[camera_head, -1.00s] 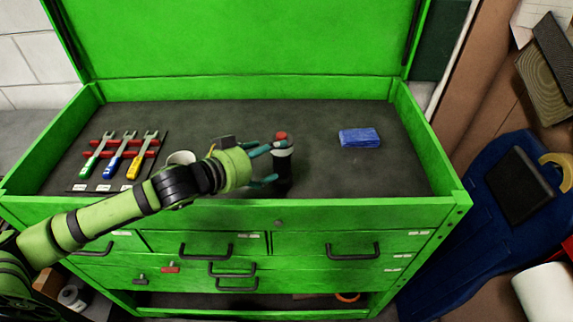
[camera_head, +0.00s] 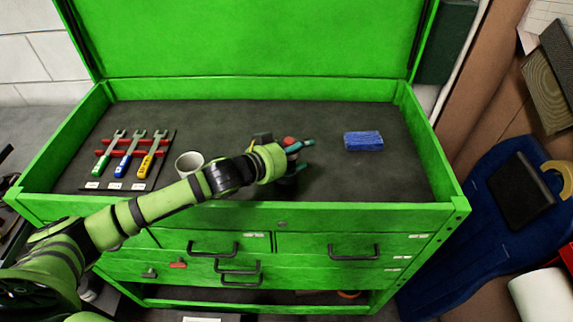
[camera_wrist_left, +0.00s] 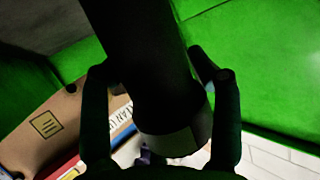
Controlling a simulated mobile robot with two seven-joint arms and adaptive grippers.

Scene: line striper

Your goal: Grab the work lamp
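The work lamp appears to be the dark upright cylinder with a red top (camera_head: 289,142) standing on the dark top tray of the green tool chest. My left gripper (camera_head: 300,157) reaches in from the left, its teal fingers on either side of the lamp, partly hiding its body. In the left wrist view the dark cylinder (camera_wrist_left: 145,70) with a pale band runs between the two dark fingers (camera_wrist_left: 160,95). The fingertips look close to its sides; I cannot tell whether they press on it. My right gripper is not in view.
A white cup (camera_head: 189,163) stands left of the lamp, close to my forearm. Several wrenches (camera_head: 130,155) lie on a rack at the left. A blue block (camera_head: 363,141) lies at the right. The chest (camera_head: 440,165) has raised side walls and an upright lid.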

